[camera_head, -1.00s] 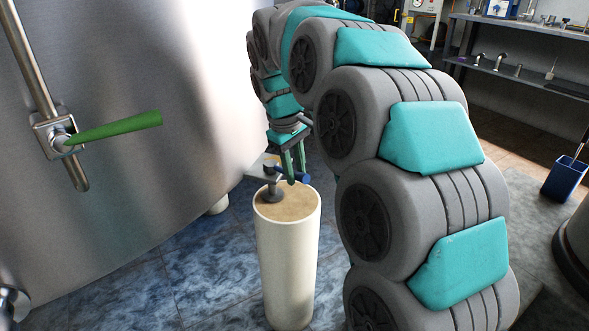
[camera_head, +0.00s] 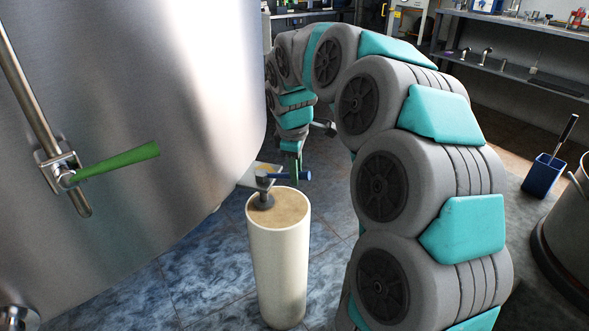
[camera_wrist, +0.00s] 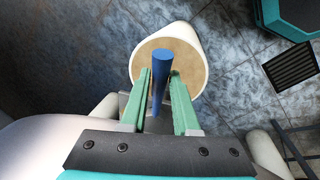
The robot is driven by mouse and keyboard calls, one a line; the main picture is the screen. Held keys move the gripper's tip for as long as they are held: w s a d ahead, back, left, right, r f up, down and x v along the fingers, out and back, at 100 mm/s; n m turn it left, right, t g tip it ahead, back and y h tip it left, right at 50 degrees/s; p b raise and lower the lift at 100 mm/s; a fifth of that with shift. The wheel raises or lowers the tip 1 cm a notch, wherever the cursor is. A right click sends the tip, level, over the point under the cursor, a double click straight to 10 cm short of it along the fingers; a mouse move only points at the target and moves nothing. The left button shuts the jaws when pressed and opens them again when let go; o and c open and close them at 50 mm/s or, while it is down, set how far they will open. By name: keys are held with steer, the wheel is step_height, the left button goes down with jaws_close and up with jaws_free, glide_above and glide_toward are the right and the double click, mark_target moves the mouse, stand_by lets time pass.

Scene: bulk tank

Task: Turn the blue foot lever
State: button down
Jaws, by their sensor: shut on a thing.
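The blue foot lever (camera_head: 292,175) sticks out to the right from a small metal fitting (camera_head: 263,185) above the top of a cream cylindrical post. My gripper (camera_head: 297,168), with green fingers, reaches down at the lever, partly hidden behind it in the head view. In the wrist view, the lever (camera_wrist: 160,75) lies lengthwise between the two fingers of my gripper (camera_wrist: 161,85), its blue end projecting past them over the post. The gripper is shut on the lever. The lever's joint is hidden in the wrist view.
The cream post (camera_head: 278,260) stands close to the large steel tank (camera_head: 150,170). A green valve handle (camera_head: 120,160) juts from the tank at left. A blue bin (camera_head: 543,177) and a round metal vessel (camera_head: 570,225) stand at right. Blue tiled floor is open around the post.

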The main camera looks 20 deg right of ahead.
stand_by(0.3)
steer(key=c, duration=0.6)
jaws_free()
steer(key=shift+c, duration=0.2)
steer(key=shift+r, duration=0.15)
step_height(320, 180, up, 7)
steer(key=s, duration=0.1)
steer(key=shift+a+r, duration=0.2)
steer(key=shift+a, duration=0.15)
steer(key=shift+s, duration=0.1)
